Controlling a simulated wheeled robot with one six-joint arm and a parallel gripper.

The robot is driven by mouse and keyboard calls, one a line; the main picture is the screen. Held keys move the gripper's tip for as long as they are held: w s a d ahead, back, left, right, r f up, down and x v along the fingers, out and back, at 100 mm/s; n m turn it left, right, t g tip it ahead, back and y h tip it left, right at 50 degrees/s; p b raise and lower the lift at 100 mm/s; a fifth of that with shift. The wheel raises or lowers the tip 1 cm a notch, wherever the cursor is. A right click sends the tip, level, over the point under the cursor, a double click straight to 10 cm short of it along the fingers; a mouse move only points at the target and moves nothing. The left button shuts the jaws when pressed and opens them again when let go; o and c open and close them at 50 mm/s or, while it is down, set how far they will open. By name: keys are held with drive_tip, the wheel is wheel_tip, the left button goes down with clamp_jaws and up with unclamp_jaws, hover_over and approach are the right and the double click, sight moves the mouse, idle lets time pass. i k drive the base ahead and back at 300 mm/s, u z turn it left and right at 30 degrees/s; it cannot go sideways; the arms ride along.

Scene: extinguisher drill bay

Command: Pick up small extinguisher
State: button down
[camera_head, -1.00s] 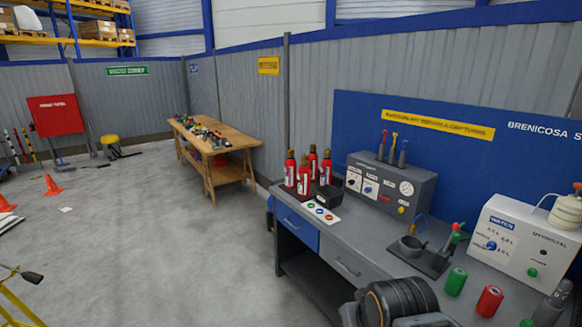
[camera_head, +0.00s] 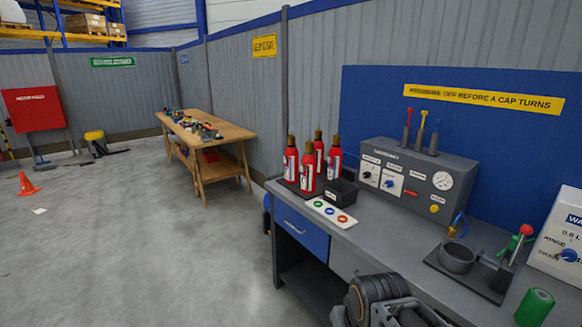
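Several small red extinguishers with white labels and brass-coloured tops stand upright in a cluster at the far left end of the grey workbench (camera_head: 390,238). The front one is a small extinguisher (camera_head: 307,172); another small extinguisher (camera_head: 290,160) stands to its left, and a third small extinguisher (camera_head: 335,160) to its right. One more stands behind, partly hidden. A dark part of my arm shows at the bottom edge, in front of the bench and well short of the extinguishers. My gripper's fingers cannot be made out, so its opening is not shown.
A black bin (camera_head: 342,192) and a white card with coloured rings (camera_head: 331,214) sit beside the extinguishers. A grey control box (camera_head: 418,178), a clamp stand (camera_head: 458,258) and a green cylinder (camera_head: 535,305) occupy the bench rightward. A wooden table (camera_head: 215,135) stands behind. The left floor is mostly clear.

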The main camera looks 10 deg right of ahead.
sight(290, 159)
drive_tip(key=u, duration=0.3)
drive_tip(key=i, duration=1.15)
drive_tip(key=u, duration=0.35)
